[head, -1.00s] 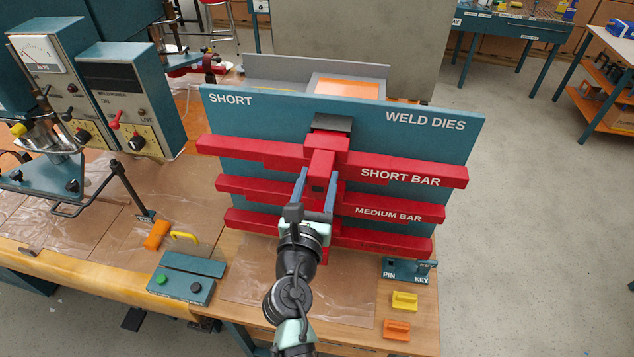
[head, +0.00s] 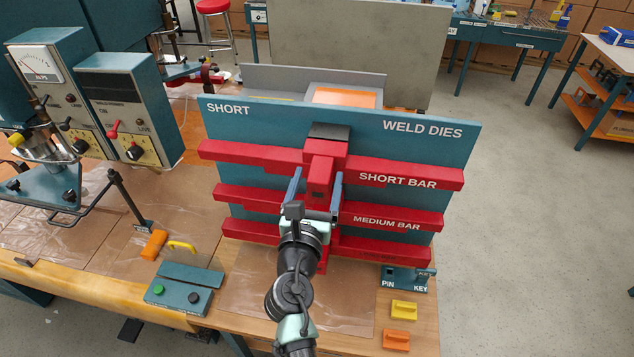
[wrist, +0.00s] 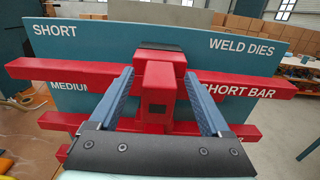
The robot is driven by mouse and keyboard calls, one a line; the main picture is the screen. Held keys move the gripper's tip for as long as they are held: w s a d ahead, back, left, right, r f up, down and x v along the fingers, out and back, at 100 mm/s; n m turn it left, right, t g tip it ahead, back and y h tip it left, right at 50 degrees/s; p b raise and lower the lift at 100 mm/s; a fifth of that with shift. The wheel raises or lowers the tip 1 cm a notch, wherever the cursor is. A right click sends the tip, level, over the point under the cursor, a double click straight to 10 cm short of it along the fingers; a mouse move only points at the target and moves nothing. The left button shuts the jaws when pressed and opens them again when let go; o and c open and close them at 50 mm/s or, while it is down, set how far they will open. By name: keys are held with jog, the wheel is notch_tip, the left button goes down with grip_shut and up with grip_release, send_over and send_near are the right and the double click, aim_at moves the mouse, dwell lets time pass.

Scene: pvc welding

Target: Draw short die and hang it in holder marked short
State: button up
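A blue board (head: 275,125) stands upright on the bench, marked SHORT at its upper left and WELD DIES at its upper right. Red bars lie across it in rows: the short bar (head: 398,176) on top, the medium bar (head: 395,222) below. A red block (head: 320,178) juts out at the middle of the top row, below a dark piece (head: 329,131). My gripper (head: 317,178) is open, its blue fingers either side of the block. The wrist view shows gaps between the fingers and the block (wrist: 158,90). The gripper hides parts of the lower bars.
Left are a grey machine with a gauge (head: 45,70), a teal button box (head: 185,287) and an orange block (head: 154,244). Front right are a PIN/KEY holder (head: 405,277), a yellow piece (head: 404,310) and an orange piece (head: 396,340). The floor right of the bench is clear.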

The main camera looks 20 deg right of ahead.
jog(key=shift+o, duration=0.2)
jog(key=shift+f, duration=0.3)
jog(key=shift+s+a, duration=0.2)
jog(key=shift+s, duration=0.05)
jog(key=b+v, duration=0.2)
jog(key=v, duration=1)
jog(key=shift+s+r, duration=0.2)
jog(key=shift+a, duration=0.1)
jog(key=shift+c, duration=0.6)
jog(key=shift+t, duration=0.3)
jog(key=shift+f+b+x, duration=0.3)
jog(key=shift+b+x, duration=0.15)
jog(key=shift+x, duration=1.7)
jog(key=shift+f+b+x, duration=0.3)
jog(key=shift+b+x, duration=0.2)
jog(key=shift+x, duration=1.7)
jog(key=shift+f+b+x, duration=0.3)
jog(key=shift+b+x, duration=0.15)
jog(key=shift+x, duration=1.7)
